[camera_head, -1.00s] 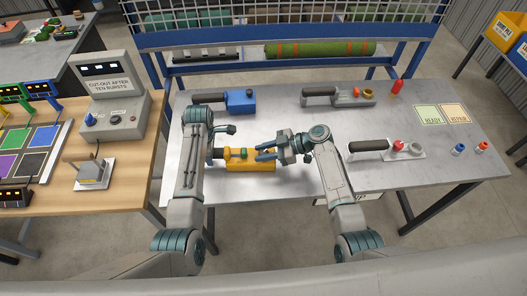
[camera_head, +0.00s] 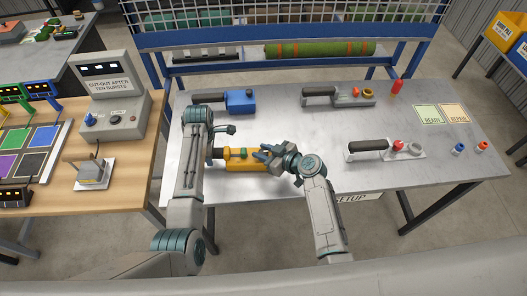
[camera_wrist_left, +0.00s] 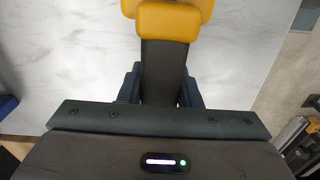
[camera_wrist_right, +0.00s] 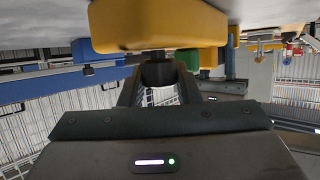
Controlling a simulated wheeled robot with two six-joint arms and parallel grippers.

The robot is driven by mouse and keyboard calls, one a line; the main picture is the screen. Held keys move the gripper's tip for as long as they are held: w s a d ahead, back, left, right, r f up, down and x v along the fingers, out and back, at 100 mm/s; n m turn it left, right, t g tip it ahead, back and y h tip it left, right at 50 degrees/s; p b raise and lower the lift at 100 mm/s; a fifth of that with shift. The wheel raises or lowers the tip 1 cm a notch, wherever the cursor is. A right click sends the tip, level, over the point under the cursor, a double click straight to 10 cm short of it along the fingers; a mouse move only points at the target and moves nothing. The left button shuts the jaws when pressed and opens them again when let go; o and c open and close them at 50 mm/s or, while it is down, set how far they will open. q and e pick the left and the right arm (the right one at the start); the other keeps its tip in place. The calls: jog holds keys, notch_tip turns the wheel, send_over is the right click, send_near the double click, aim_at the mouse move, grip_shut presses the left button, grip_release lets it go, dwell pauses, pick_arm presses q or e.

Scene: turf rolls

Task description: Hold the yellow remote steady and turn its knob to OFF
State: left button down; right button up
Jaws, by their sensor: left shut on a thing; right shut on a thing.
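The yellow remote (camera_head: 247,168) lies on the metal table with its black handle to the left and a green button (camera_head: 243,153) on top. In the left wrist view, my left gripper (camera_wrist_left: 161,98) is shut on the black handle (camera_wrist_left: 163,65), below the yellow body (camera_wrist_left: 167,22). In the head view my left arm partly hides that grip. My right gripper (camera_head: 263,154) is at the remote's right end. In the right wrist view it is shut on a dark round knob (camera_wrist_right: 157,72) under the yellow body (camera_wrist_right: 160,25). The knob's marking cannot be read.
A blue remote (camera_head: 241,101) lies behind, with a grey one (camera_head: 352,96) to its right. Another grey unit with a red knob (camera_head: 398,146) lies on the right. READY (camera_head: 428,115) and REPAIR (camera_head: 456,113) pads are at the back right. The table between is clear.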

pick_arm(q)
jog(key=shift+s+f, duration=0.15)
pick_arm(e)
jog(key=shift+m+t+h, duration=0.5)
jog(key=shift+m, duration=0.2)
jog(key=o, duration=1)
jog(key=shift+s, duration=0.1)
jog(key=v, duration=1.2)
jog(key=shift+s+a, duration=0.1)
jog(key=shift+a, duration=0.05)
